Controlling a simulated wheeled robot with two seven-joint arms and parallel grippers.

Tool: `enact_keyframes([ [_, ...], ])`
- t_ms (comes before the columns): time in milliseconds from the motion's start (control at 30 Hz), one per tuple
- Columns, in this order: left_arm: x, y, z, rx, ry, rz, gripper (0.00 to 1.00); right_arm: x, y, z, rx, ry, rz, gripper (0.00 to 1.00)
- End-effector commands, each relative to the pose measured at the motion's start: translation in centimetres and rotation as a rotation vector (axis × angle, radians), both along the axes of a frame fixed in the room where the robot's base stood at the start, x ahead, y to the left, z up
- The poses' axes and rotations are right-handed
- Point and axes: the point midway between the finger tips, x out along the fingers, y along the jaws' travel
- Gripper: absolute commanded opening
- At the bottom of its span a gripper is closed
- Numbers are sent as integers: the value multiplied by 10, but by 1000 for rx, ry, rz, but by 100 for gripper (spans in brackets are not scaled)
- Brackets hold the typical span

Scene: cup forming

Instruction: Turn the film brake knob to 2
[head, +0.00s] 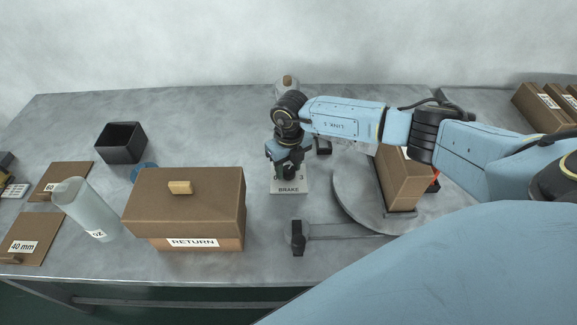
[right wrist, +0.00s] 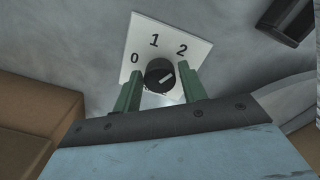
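The film brake is a white plate marked BRAKE (head: 289,187) in the head view, mostly covered by my right gripper (head: 287,168). In the right wrist view the plate (right wrist: 168,32) shows 0, 1 and 2 around a black knob (right wrist: 158,72). The knob's white mark points up and right, toward the 2 side. My right gripper's green fingers (right wrist: 161,92) stand apart on either side of the knob, with a gap visible at the right finger. Contact at the left finger is unclear. My left gripper is not in view.
A brown RETURN box (head: 190,213) stands left of the brake. A grey round disc (head: 360,195) carrying a brown box (head: 402,180) is to the right. A black open bin (head: 121,143) and a pale cylinder (head: 85,208) are farther left.

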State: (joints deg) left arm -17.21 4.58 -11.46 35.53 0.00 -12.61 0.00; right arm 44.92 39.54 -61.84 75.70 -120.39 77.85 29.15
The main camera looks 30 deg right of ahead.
Motion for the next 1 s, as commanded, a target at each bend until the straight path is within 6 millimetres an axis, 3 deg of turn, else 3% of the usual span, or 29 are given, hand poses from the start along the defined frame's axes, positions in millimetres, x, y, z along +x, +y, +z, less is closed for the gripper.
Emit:
enact_keyframes([
  [100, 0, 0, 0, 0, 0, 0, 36, 0, 0, 0, 0, 0, 1, 56],
  [467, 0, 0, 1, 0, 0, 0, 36, 0, 0, 6, 0, 0, 2, 56],
  [567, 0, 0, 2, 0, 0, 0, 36, 0, 0, 19, 1, -1, 3, 56],
  [1000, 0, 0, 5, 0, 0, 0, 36, 0, -3, 111, 0, -2, 2, 56],
])
